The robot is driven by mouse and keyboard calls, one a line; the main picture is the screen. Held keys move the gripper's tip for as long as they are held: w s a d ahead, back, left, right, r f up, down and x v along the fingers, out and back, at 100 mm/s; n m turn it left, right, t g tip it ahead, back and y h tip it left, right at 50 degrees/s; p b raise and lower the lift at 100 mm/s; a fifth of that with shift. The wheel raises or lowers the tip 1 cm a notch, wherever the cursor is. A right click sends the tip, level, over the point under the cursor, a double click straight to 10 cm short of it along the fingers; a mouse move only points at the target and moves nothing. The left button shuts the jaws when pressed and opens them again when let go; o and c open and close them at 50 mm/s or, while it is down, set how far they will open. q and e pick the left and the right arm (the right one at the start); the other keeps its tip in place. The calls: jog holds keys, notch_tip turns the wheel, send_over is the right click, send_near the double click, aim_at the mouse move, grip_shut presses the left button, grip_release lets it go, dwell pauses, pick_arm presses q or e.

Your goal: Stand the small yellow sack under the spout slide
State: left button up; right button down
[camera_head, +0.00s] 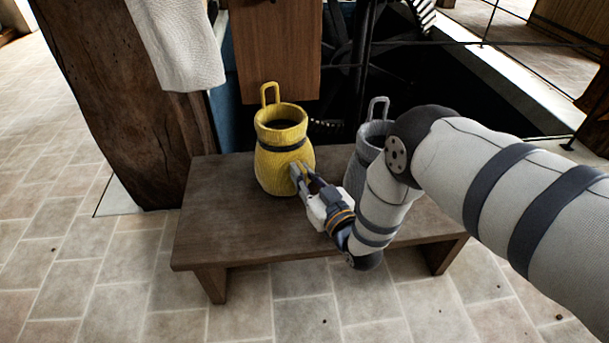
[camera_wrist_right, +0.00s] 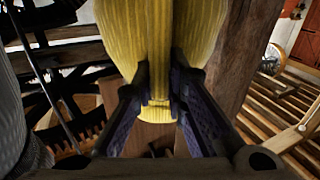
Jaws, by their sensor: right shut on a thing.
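The small yellow sack (camera_head: 283,170) stands upright at the back of the low bench, its mouth open and a loop rising at the far side. A dark band runs round its neck. My right gripper (camera_head: 300,174) is at the front right of its lower body. In the right wrist view the gripper (camera_wrist_right: 160,78) is shut on the yellow sack (camera_wrist_right: 150,30), with cloth between the fingers. A brown wooden panel (camera_head: 275,45) hangs behind and above the sack; I cannot tell whether it is the spout slide. My left gripper is not in view.
A grey sack (camera_head: 362,160) stands on the bench (camera_head: 235,232) to the right, partly behind my right arm. A thick wooden post (camera_head: 120,110) with white cloth (camera_head: 180,45) rises at the left. Dark machinery and rails lie behind. The bench's front left is clear.

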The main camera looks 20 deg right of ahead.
dwell(0.4)
jog(key=c, duration=1.5)
grip_release()
jog(key=shift+c, duration=0.2)
